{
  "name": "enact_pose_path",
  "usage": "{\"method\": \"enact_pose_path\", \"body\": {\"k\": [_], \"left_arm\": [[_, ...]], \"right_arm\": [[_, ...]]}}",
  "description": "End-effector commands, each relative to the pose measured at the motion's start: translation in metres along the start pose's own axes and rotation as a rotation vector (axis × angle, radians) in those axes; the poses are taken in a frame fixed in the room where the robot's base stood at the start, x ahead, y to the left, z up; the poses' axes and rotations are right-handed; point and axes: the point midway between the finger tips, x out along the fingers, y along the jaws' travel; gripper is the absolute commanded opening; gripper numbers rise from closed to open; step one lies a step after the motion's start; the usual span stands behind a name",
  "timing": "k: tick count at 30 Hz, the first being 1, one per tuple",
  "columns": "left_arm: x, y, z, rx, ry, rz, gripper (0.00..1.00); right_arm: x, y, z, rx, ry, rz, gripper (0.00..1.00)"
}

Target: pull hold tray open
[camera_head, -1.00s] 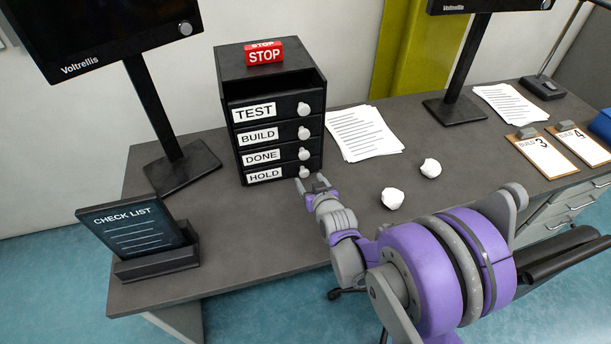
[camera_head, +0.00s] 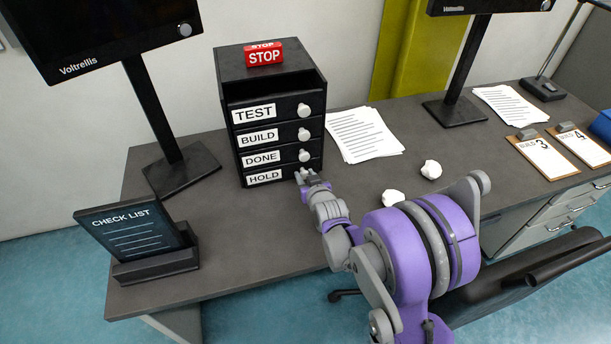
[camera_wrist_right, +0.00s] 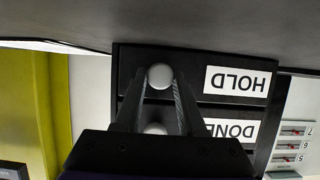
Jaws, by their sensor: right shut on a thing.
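The HOLD tray (camera_head: 265,177) is the lowest of several labelled trays in a black drawer unit (camera_head: 234,75). It looks flush with the trays above it. My right gripper (camera_head: 304,174) is at its right end, shut on its round white knob. In the right wrist view, which is upside down, the knob (camera_wrist_right: 160,76) sits between the two fingertips of my gripper (camera_wrist_right: 160,85), with the HOLD label (camera_wrist_right: 238,81) beside it. The DONE tray (camera_wrist_right: 232,130) and its knob show just beyond. My left gripper is not in view.
A red STOP block (camera_head: 263,54) stands on the unit. Paper sheets (camera_head: 363,134) and white crumpled balls (camera_head: 431,169) lie to the right. A CHECK LIST stand (camera_head: 130,230) is at the left. The desk (camera_head: 245,235) before the unit is clear.

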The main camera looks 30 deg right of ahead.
Motion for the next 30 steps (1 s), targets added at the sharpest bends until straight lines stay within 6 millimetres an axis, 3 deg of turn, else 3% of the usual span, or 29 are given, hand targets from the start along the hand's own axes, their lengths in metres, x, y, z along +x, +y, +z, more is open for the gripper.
{"method": "enact_pose_path", "body": {"k": [2, 30], "left_arm": [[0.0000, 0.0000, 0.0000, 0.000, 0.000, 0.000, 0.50], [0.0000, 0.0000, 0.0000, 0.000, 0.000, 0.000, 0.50]], "right_arm": [[-0.0001, 0.0000, 0.0000, 0.000, 0.000, 0.000, 0.00], [-0.0001, 0.0000, 0.0000, 0.000, 0.000, 0.000, 0.00]]}}
